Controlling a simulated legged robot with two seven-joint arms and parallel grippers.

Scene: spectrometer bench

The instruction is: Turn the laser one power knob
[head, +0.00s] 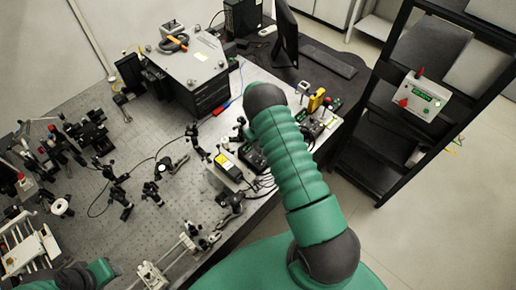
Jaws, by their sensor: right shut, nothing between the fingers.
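A light control box (419,96) with a green display and red knobs sits on the black rack at the right. I cannot read its labels, so I cannot tell whether the laser one power knob is on it. My right arm crosses the middle of the head view and hides part of the bench's right edge. My right gripper (241,130) shows only as a small part beside the arm's far end; it is shut and empty, well left of the control box. My left arm shows at the bottom left corner, its gripper out of view.
The optical bench (150,105) carries several black mounts and cables. A large grey instrument (190,65) stands at its back. A yellow-labelled box (228,165) and small dark controllers (250,157) crowd the right edge. A monitor (286,35) and keyboard (329,61) are behind.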

